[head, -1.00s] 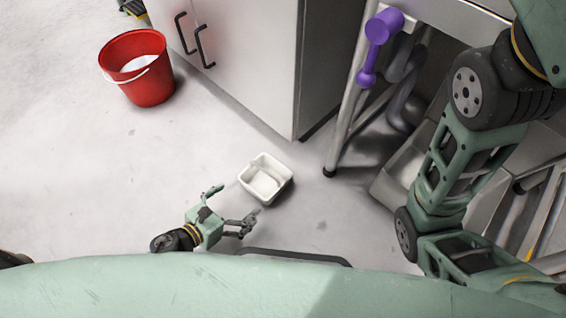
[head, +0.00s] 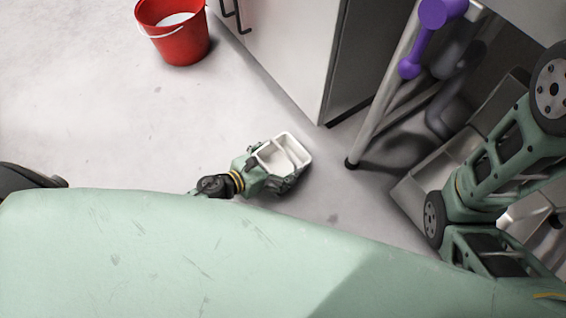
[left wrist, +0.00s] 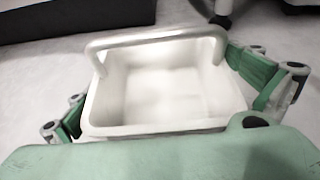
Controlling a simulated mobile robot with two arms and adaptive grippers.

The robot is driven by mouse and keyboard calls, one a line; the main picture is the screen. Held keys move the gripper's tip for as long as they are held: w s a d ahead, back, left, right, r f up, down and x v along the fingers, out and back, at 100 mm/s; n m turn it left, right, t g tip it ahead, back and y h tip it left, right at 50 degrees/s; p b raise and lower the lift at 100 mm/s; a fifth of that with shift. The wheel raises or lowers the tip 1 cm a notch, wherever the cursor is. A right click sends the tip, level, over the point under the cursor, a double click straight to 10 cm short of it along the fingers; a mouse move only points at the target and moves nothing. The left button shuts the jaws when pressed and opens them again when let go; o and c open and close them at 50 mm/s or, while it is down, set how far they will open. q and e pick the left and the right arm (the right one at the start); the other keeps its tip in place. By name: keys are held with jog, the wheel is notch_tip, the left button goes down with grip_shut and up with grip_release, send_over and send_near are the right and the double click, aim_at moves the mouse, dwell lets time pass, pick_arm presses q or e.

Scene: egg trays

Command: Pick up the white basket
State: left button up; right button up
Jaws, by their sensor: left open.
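The white basket (head: 297,146) stands on the floor in the middle of the head view. It is a small, empty rectangular tub with a handle. My left gripper (head: 277,164) is at the basket's near left side, with its fingers around it. In the left wrist view the basket (left wrist: 108,129) fills the middle, its raised handle (left wrist: 155,37) across the top. The fingers of my left gripper (left wrist: 165,100) are open, one on each side of the basket. Contact with the walls cannot be told. My right gripper is not in view.
A red bucket (head: 183,45) stands on the floor at the upper left. A white cabinet (head: 285,50) and a metal table leg (head: 381,88) rise behind the basket. A purple object (head: 428,30) hangs near the leg. The floor to the left is clear.

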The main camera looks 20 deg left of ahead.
pick_arm(q)
jog(key=shift+w+d+f, duration=0.1)
jog(key=shift+w+d, duration=0.1)
jog(key=shift+w, duration=0.15)
jog(key=shift+c, duration=0.3)
jog(key=c, duration=0.8)
